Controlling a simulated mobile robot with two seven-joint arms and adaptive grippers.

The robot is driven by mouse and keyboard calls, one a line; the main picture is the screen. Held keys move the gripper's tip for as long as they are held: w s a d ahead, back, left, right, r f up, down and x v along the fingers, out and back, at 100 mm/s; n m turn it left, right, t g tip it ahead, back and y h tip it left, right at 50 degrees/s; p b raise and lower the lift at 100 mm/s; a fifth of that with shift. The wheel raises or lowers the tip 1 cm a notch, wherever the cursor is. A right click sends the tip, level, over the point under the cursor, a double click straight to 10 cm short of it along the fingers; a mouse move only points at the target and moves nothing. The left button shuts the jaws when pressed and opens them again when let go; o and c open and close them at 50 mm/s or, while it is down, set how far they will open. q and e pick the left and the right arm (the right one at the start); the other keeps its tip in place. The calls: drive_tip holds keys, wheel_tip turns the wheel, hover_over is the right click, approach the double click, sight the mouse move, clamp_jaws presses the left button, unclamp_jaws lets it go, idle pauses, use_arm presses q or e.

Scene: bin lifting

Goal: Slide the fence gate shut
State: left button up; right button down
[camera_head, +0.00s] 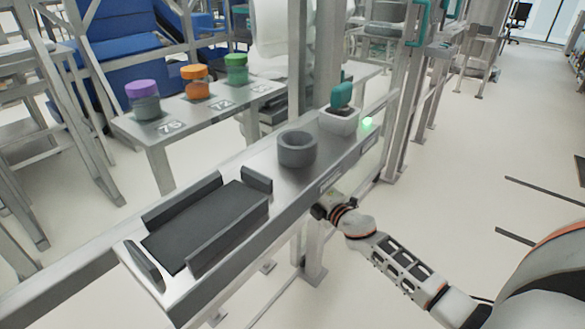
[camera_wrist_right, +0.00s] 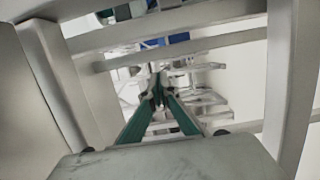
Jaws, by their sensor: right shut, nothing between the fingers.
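A tall metal fence frame (camera_head: 394,110) with upright posts stands behind the bench's right end. A teal handle (camera_head: 417,28) is fixed high on it. I cannot tell which part of the frame is the sliding gate, or how wide any opening is. My right gripper (camera_head: 320,211) is low at the front side of the metal bench, well below and left of the teal handle. In the right wrist view its green fingers (camera_wrist_right: 158,88) meet at the tips, shut and empty, among pale metal bars (camera_wrist_right: 185,42). My left gripper is out of view.
The bench carries a dark tray (camera_head: 205,225), a grey ring (camera_head: 297,149) and a white box with a teal grip (camera_head: 340,118). A green light (camera_head: 368,123) glows at its edge. Lidded jars (camera_head: 196,82) stand on a table behind.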

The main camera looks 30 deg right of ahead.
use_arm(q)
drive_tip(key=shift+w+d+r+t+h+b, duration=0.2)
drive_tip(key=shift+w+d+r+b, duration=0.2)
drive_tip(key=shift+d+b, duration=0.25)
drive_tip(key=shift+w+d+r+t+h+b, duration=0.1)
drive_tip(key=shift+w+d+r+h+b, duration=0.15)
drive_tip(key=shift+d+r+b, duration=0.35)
use_arm(e)
drive_tip(key=w+d, duration=0.3)
drive_tip(key=w, duration=0.4)
drive_tip(key=shift+w+d, duration=0.2)
drive_tip(key=shift+w, duration=0.1)
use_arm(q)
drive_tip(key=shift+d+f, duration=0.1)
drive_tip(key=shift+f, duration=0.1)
